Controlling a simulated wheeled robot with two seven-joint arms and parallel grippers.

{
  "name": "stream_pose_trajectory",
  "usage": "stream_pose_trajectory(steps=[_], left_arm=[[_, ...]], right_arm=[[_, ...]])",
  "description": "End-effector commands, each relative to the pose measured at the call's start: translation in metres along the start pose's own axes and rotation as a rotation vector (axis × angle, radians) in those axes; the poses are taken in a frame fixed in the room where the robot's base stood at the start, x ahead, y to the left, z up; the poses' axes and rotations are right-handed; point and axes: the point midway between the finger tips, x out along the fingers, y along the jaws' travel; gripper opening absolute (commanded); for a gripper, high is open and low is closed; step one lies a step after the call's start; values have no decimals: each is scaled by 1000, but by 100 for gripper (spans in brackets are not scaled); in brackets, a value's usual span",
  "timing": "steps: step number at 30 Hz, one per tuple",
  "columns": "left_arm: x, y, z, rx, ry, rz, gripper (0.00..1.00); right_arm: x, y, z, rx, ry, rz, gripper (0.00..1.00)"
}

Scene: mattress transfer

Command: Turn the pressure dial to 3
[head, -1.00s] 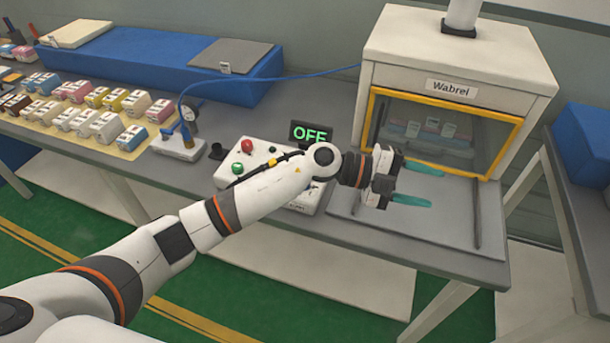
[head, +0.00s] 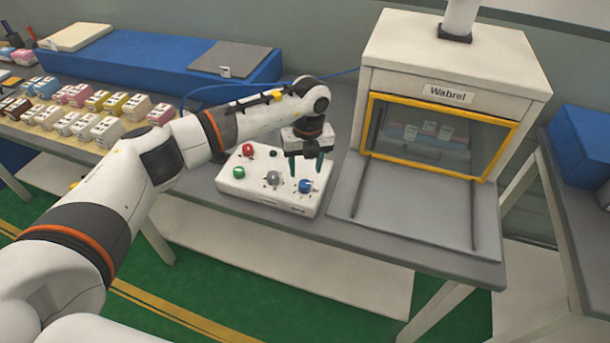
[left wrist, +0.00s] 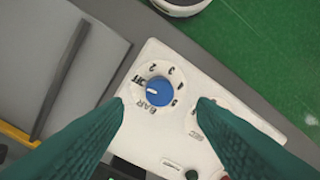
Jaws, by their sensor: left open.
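The control box (head: 240,190) is white and stands on the grey table. Its blue dial (head: 305,186) is at the front right of its top. In the left wrist view the blue dial (left wrist: 158,91) has a printed scale around it with "BAR" below. Its white pointer mark points left; the small labels there are hard to read. My left gripper (head: 306,166) points down with teal fingers, open and empty, above and just behind the blue dial. In the left wrist view the gripper (left wrist: 162,103) has its fingertips on either side of and apart from the dial. My right gripper is not in view.
A grey knob (head: 273,177), a red button (head: 248,150) and a green button (head: 238,172) share the box top. The white cabinet (head: 455,75) with a yellow-framed window stands to the right. A bare grey tray (head: 415,208) lies before it. Several small boxes fill the left.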

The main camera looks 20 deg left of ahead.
Motion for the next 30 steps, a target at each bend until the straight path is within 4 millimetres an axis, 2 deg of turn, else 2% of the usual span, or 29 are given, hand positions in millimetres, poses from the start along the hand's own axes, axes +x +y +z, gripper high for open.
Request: stream_pose_trajectory(steps=[3,9,21,27,30], left_arm=[[21,0,1,-1,-4,-2,52],[47,1,1,0,-3,1,52],[55,1,0,2,0,3,52],[55,1,0,2,-1,3,19],[55,1,0,2,-1,3,7]], right_arm=[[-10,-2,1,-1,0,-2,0],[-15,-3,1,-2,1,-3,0],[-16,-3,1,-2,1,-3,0],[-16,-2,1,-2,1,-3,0],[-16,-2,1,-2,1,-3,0]])
